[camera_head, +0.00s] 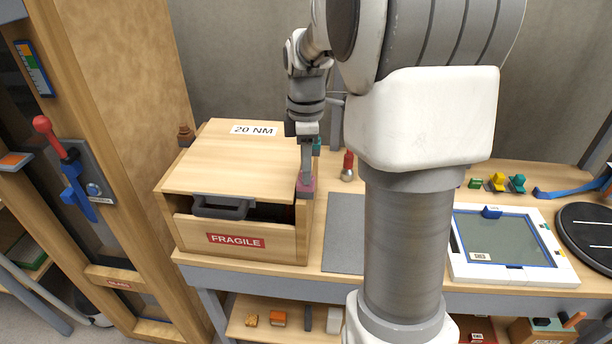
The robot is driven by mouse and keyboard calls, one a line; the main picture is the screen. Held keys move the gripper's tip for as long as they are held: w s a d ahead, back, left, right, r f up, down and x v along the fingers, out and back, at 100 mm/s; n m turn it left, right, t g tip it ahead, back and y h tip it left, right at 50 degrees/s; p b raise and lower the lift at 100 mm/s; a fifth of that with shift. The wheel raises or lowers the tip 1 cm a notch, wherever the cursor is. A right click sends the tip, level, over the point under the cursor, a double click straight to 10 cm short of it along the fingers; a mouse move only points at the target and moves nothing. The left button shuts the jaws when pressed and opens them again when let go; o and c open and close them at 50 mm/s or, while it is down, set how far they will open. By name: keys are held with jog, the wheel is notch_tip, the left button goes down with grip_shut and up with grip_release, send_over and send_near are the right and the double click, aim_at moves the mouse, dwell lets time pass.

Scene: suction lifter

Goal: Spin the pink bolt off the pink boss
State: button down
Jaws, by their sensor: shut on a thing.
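The pink bolt (307,182) is at the front right corner of the wooden crate, at the top of its side. My gripper (306,175) points down over it and is shut on it. The pink boss (305,192) shows only as a small pink patch under the fingers, and I cannot tell clearly where bolt and boss meet. The wooden crate (285,240) stands on the bench, with a lid (220,165) labelled "20 NM" and a red "FRAGILE" label on its front.
A brown bolt (186,134) sits at the crate's back left corner and a teal one (316,146) at the back right. A red-topped item (348,165) stands right of the crate. A grey mat (343,235) lies beside it. A white-framed panel (510,245) is farther right.

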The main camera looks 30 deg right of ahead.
jog(key=shift+n, duration=0.3)
jog(key=shift+r+p, duration=0.25)
jog(key=shift+p, duration=0.05)
jog(key=shift+r+p, duration=2.65)
jog(key=shift+r, duration=0.5)
